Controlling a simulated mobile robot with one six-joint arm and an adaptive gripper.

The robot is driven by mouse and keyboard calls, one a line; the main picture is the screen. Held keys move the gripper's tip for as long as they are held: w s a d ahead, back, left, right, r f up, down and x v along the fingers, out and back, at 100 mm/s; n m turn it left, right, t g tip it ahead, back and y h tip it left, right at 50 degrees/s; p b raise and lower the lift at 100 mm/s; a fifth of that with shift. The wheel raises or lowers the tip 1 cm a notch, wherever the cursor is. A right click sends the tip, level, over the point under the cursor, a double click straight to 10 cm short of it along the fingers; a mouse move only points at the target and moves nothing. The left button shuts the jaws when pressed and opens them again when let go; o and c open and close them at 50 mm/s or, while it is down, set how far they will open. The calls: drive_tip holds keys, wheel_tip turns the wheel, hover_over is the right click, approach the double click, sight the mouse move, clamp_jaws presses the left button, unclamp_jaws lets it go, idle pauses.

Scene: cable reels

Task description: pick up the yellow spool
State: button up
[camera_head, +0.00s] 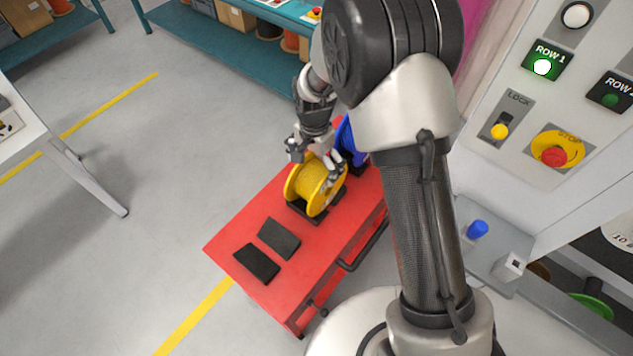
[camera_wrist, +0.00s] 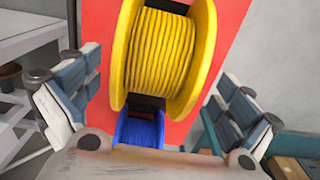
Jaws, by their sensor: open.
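The yellow spool (camera_head: 316,184) stands upright on its flanges in a dark holder on the red cart (camera_head: 232,247). It also shows in the wrist view (camera_wrist: 162,52), at the upper middle between the fingers. My gripper (camera_head: 314,160) is open just above and beside the yellow spool in the head view. In the wrist view its two fingers (camera_wrist: 155,95) spread wide to the left and right of the spool, with gaps to it. Whether a finger touches the spool I cannot tell. My gripper's links hide part of the spool's top.
A blue spool (camera_head: 349,143) stands right behind the yellow one, partly hidden by my arm. Two dark pads (camera_head: 268,248) lie on the cart's near end. A control panel (camera_head: 560,100) is at the right. A white table (camera_head: 20,140) is at the left, with open floor between.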

sight(316, 170)
drive_tip(key=f, duration=0.2)
drive_tip(key=f+b, duration=0.1)
drive_tip(key=f, duration=0.1)
drive_tip(key=shift+w+d+f, duration=0.1)
drive_tip(key=shift+d+f, duration=0.1)
drive_tip(key=shift+r, duration=0.1)
drive_tip(key=c, duration=1.6)
